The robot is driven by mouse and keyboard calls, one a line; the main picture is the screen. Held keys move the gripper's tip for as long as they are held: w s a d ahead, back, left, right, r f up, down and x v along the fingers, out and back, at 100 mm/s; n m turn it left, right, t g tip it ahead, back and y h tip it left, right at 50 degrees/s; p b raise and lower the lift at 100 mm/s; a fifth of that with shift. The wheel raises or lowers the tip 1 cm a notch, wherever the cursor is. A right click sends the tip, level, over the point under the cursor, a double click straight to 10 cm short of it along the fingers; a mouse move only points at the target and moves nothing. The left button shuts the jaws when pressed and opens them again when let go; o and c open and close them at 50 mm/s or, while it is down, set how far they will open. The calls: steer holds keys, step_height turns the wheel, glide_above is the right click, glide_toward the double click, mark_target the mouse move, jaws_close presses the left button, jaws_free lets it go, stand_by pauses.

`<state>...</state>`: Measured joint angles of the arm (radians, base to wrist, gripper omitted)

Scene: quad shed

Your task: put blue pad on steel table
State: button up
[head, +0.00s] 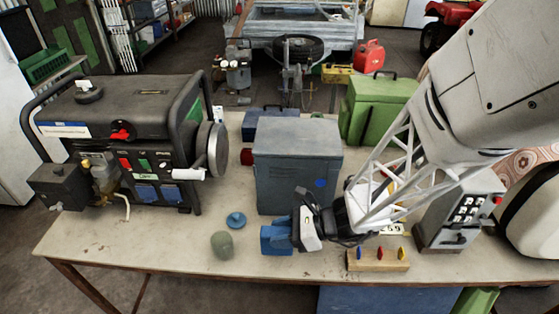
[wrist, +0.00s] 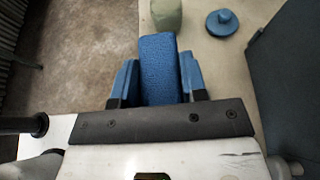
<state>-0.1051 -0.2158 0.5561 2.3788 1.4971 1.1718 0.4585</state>
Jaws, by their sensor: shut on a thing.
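The blue pad (wrist: 160,65) is a textured blue block, held between the two blue fingers of my gripper (wrist: 157,82) in the wrist view. In the head view my gripper (head: 278,236) is low over the front part of the table, in front of the grey cabinet; its blue fingers and the blue pad are hard to tell apart there. The steel table (head: 130,235) has a worn pale top and brown legs. In the wrist view the pad lies near the table's edge, with floor to its left. I cannot tell whether the pad touches the top.
A grey-green rounded block (head: 222,245) and a blue knobbed disc (head: 236,220) stand left of my gripper. The grey cabinet (head: 297,165) is behind it. A wooden block with coloured pegs (head: 377,260) and a keypad box (head: 460,212) are right. A generator (head: 130,140) fills the left.

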steer(key=shift+w+a+f, duration=0.1)
steer(key=shift+w+a, duration=0.3)
steer(key=shift+w, duration=0.35)
steer(key=shift+w+a+f, duration=0.1)
steer(key=shift+w+a, duration=0.25)
steer(key=shift+w, duration=0.45)
steer(key=shift+w+a, duration=0.4)
steer(key=shift+w, duration=0.35)
steer(key=shift+f, duration=0.1)
steer(key=shift+f, duration=1.7)
steer(key=shift+f, duration=0.15)
steer(key=o, duration=0.9)
steer(key=shift+r, duration=0.2)
steer(key=shift+d, duration=0.15)
steer(key=shift+v, duration=5.85)
